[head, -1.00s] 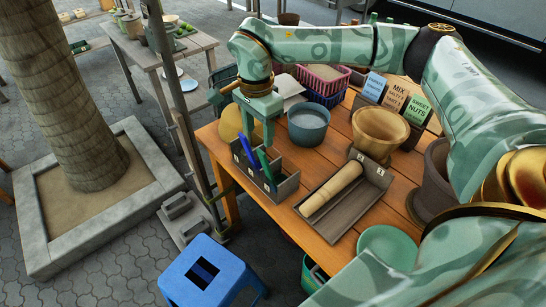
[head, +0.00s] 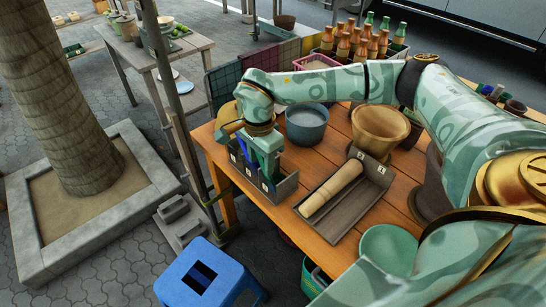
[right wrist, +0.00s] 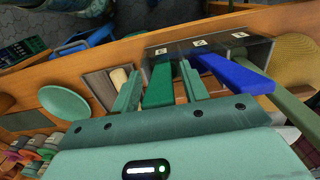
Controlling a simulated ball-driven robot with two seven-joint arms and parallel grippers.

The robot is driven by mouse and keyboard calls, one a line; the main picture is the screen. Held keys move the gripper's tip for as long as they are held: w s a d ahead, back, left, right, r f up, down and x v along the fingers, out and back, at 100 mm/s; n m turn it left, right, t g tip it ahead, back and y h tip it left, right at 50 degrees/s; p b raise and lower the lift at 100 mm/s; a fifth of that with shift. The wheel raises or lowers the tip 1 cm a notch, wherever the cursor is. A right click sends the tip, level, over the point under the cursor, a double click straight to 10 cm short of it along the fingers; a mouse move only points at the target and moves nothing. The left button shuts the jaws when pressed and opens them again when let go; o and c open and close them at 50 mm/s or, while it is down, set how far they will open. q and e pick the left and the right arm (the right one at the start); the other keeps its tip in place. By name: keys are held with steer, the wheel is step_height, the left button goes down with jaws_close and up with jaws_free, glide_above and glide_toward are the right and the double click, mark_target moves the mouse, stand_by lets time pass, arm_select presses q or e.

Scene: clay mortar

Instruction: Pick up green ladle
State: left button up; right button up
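The green ladle's flat green handle (right wrist: 158,88) stands up out of a dark grey divided holder (right wrist: 215,50) in the right wrist view. My right gripper (right wrist: 160,84) is open, with one finger on each side of this handle and no clear grip on it. A blue handle (right wrist: 235,75) stands just right of the right finger. In the head view my right gripper (head: 262,160) is low over the holder (head: 282,192) and hides most of the green handle. The ladle's lower part is hidden. My left gripper is not in view.
An olive handle (right wrist: 292,106) is right of the blue one. A grey tray with a wooden rolling pin (head: 332,193) lies right of the holder. A blue-grey pot (head: 306,126) and a clay bowl (head: 379,131) stand behind. A blue stool (head: 200,275) is in front.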

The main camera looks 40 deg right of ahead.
jaws_close()
steer(key=shift+r, duration=0.1)
step_height(320, 180, up, 10)
steer(key=shift+f+p, duration=0.1)
steer(key=shift+p, duration=1.15)
steer(key=c, duration=0.6)
jaws_free()
jaws_close()
